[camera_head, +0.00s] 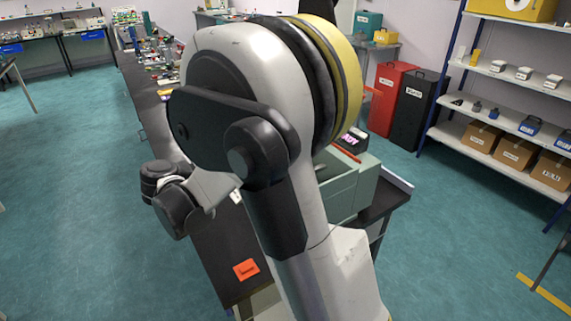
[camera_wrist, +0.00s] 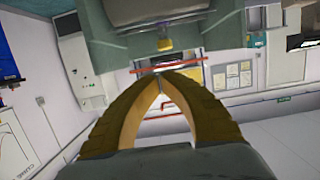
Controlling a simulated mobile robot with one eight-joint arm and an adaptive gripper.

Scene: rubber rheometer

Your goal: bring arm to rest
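My arm fills the middle of the head view and is bent, with its far links low at the left of the machine. My gripper (camera_wrist: 160,78) shows in the wrist view. Its two yellow-brown fingers arch together and meet at the tips, with nothing visible between them. In the head view I cannot make out the gripper. A pale green machine (camera_head: 346,189) stands on the dark bench, partly hidden behind my arm. In the wrist view a grey-green body (camera_wrist: 215,45) is at the top, beyond the fingers, and a thin red bar crosses behind the tips.
The dark bench top (camera_head: 215,240) carries an orange card (camera_head: 246,269). Red (camera_head: 391,98) and black (camera_head: 416,110) cabinets stand behind at the right, beside shelves with boxes (camera_head: 515,153). The green floor (camera_head: 70,190) at the left is clear.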

